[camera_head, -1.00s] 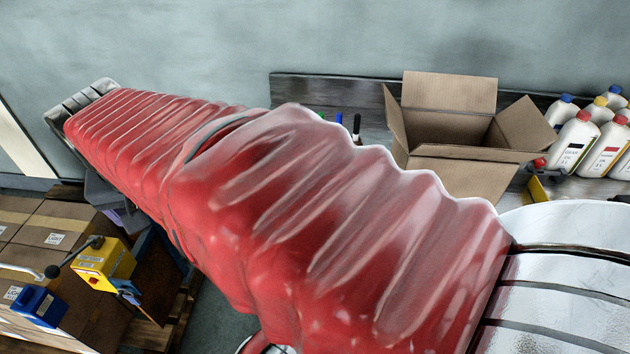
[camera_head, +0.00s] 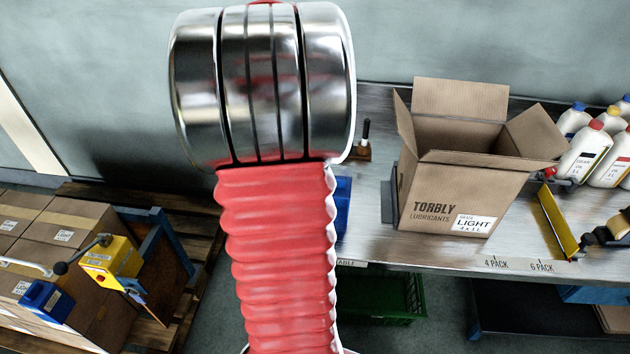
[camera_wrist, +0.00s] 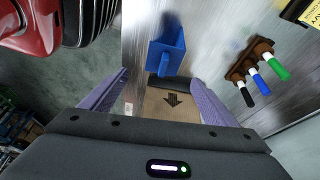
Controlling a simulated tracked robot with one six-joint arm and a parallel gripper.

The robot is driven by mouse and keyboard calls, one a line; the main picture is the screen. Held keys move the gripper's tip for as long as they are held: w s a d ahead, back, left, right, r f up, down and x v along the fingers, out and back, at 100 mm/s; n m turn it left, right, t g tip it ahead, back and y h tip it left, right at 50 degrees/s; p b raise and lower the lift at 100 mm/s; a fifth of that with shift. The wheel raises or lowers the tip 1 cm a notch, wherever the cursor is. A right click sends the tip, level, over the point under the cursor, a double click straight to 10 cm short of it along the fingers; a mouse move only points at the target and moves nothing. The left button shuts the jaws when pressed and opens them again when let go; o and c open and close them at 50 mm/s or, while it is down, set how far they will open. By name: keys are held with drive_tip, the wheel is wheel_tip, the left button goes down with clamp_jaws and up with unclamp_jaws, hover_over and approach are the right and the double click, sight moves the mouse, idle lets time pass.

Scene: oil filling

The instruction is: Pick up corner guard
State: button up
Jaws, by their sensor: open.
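In the wrist view, a blue angled piece with a handle (camera_wrist: 166,45), which looks like a corner guard, stands on the metal table just beyond the fingertips. In the head view, only a blue sliver (camera_head: 343,203) shows beside my red arm, which hides the rest. A similar blue piece (camera_head: 45,303) sits at the corner of the carton stack on the left. My gripper (camera_wrist: 158,78) has its two purple fingers apart, with nothing held between them. It is hidden in the head view.
An open cardboard box (camera_head: 455,195) stands on the metal table (camera_head: 372,228), right of my arm. A wooden marker holder (camera_wrist: 248,60) is right of the blue piece. Bottles (camera_head: 590,150) and a yellow bracket (camera_head: 557,222) are farther right. A green crate (camera_head: 380,295) is below the table.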

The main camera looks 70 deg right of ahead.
sight(344, 187)
drive_tip(key=shift+s+d+f+m, duration=0.2)
drive_tip(key=shift+s+d+m, duration=0.4)
drive_tip(key=shift+s, duration=0.25)
drive_tip(key=shift+a, duration=0.1)
drive_tip(key=shift+f, duration=0.1)
drive_tip(key=x, duration=0.8)
drive_tip(key=shift+f, duration=0.2)
drive_tip(key=shift+s+f, duration=0.1)
drive_tip(key=shift+a+x, duration=0.15)
drive_tip(key=shift+x, duration=1.1)
drive_tip(key=shift+a+x, duration=0.1)
drive_tip(key=shift+x, duration=1.15)
drive_tip(key=shift+d, duration=0.2)
drive_tip(key=shift+c, duration=0.4)
drive_tip(key=c, duration=1)
